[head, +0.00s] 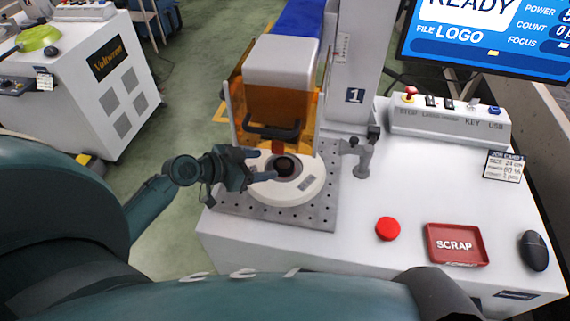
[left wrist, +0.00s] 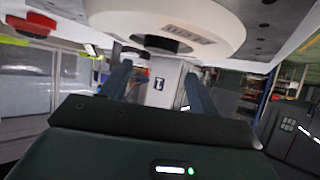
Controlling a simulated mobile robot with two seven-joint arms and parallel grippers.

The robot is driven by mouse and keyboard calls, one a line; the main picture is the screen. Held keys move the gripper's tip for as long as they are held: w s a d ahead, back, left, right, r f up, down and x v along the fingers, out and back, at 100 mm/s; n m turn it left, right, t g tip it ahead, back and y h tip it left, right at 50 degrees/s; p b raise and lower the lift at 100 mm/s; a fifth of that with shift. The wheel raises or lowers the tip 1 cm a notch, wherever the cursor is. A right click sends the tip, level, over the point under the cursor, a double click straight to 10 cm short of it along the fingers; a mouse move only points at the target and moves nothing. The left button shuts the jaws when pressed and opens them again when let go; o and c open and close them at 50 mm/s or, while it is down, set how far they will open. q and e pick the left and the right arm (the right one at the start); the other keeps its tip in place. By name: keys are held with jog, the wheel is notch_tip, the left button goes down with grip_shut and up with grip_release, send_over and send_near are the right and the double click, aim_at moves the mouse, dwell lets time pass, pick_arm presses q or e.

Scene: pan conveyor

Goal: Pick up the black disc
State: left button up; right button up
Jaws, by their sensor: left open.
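The black disc (head: 285,166) sits in the middle of a round white fixture (head: 262,192) on a perforated metal plate (head: 318,205). My left gripper (head: 266,165) comes in from the left, low over the white fixture. Its two fingers are apart, pointing at the disc, with nothing seen held between them. In the left wrist view the white fixture (left wrist: 205,22) fills the top, and the dark disc (left wrist: 160,44) shows at its middle, beyond and between the two open fingers (left wrist: 157,85). Whether a finger touches the disc is unclear. My right gripper is not in view.
A white and orange machine head (head: 282,62) with a black handle (head: 272,131) stands just behind the disc. A grey post (head: 364,160) is to the right. A red button (head: 388,229), a red scrap tray (head: 457,258) and a black mouse (head: 534,251) lie farther right.

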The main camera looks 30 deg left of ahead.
aim_at(284, 163)
pick_arm(q)
jog(key=shift+f+p+x, duration=0.25)
jog(key=shift+p+x, duration=0.1)
jog(key=shift+x, duration=3.1)
jog(key=shift+s+r, duration=0.1)
jog(key=shift+s, duration=0.05)
jog(key=c, duration=0.8)
jog(key=shift+r, duration=0.1)
